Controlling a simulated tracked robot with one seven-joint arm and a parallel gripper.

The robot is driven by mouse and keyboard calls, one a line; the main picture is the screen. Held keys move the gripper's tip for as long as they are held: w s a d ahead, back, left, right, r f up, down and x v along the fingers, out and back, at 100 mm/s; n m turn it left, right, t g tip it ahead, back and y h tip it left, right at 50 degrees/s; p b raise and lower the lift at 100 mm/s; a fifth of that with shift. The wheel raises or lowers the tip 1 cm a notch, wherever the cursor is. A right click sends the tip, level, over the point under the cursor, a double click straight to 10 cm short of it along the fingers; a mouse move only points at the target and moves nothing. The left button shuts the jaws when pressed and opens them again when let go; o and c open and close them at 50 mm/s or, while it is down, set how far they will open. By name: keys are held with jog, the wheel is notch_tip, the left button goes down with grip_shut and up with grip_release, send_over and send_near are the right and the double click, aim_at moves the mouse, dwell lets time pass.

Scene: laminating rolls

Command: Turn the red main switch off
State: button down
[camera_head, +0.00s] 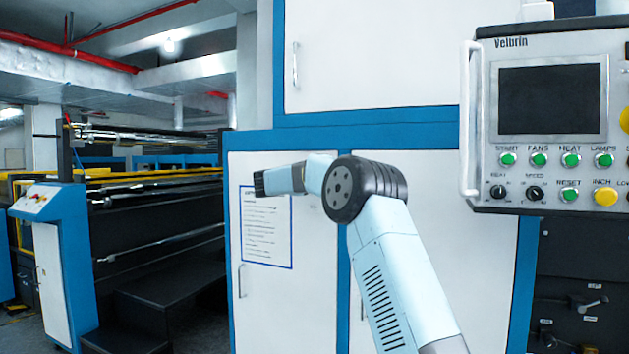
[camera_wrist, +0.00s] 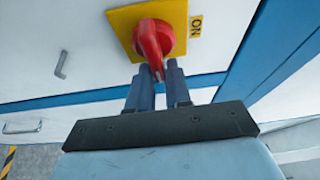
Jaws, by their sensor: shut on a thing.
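The red main switch (camera_wrist: 153,40) shows in the wrist view on a yellow square plate (camera_wrist: 124,21). Its red handle points down in the picture, toward my gripper. My gripper (camera_wrist: 159,72) is shut on the lower end of the handle, with a dark finger on each side. In the head view my arm reaches to the left in front of the cabinet; the switch and the fingertips do not show there.
A white cabinet with blue frame (camera_head: 375,118) stands ahead, with a paper notice (camera_head: 266,228) on its door. A control panel marked Velbrin (camera_head: 552,100) hangs at the right, with a white handle (camera_head: 469,120). A roller machine with a blue console (camera_head: 62,250) is at the left.

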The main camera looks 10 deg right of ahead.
jog(key=shift+w+a+f, duration=0.1)
jog(key=shift+a+f, duration=0.1)
jog(key=shift+a, duration=0.15)
jog(key=c, duration=1.1)
grip_release()
jog(key=shift+w, duration=0.1)
jog(key=shift+c, duration=0.2)
jog(key=shift+d, duration=0.1)
jog(key=v, duration=1.4)
